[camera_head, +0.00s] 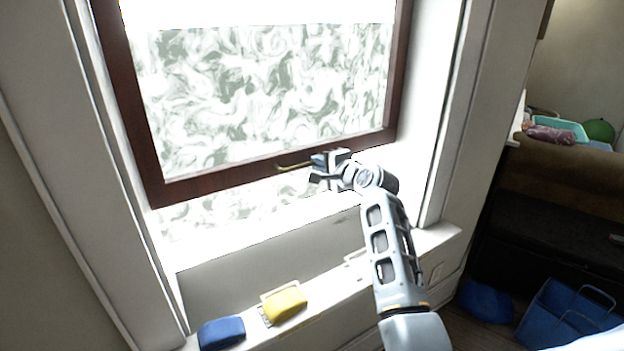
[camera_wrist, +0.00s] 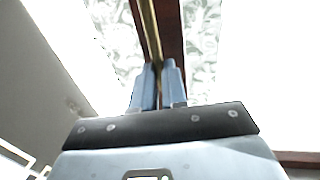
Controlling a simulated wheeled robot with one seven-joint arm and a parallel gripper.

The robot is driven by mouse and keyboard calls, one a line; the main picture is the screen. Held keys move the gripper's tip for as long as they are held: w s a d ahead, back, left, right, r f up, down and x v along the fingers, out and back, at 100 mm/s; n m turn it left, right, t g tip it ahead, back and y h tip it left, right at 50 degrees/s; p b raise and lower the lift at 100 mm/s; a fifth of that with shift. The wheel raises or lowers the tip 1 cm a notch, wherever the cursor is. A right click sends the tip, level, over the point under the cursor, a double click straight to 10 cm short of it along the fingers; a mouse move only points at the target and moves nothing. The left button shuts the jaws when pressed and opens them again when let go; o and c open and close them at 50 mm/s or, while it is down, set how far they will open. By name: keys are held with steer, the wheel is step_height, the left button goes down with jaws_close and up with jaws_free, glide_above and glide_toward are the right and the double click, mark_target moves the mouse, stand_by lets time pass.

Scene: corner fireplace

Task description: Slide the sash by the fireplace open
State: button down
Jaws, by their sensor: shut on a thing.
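The sash (camera_head: 215,181) has a dark reddish-brown wooden frame around patterned glass. Its bottom rail stands above the sill, with a gap below through which more patterned pane shows. A brass handle (camera_head: 294,166) is fixed along the bottom rail. My gripper (camera_head: 316,168) is at the right part of this handle, shut on it. In the wrist view, the two blue-grey fingers of my gripper (camera_wrist: 159,75) close around the brass handle (camera_wrist: 149,32), with the brown rail (camera_wrist: 171,35) right behind it. The fingers hide the gripped part of the handle.
On the white sill (camera_head: 350,302) lie a blue object (camera_head: 221,332) and a yellow object (camera_head: 285,304), below the sash. A blue basket (camera_head: 560,315) stands on the floor at the right. A brown ledge (camera_head: 575,170) holds a teal tray (camera_head: 560,129) and a green ball (camera_head: 599,129).

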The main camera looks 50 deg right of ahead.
step_height(320, 180, up, 3)
steer(key=shift+f+p, duration=0.1)
steer(key=shift+p, duration=0.4)
steer(key=c, duration=1.2)
jaws_free()
steer(key=shift+f, duration=0.1)
steer(key=shift+o, duration=0.2)
steer(key=shift+f, duration=0.1)
steer(key=v, duration=0.7)
steer(key=shift+s+a+b, duration=0.15)
steer(key=shift+s+b, duration=0.2)
steer(key=shift+b, duration=0.1)
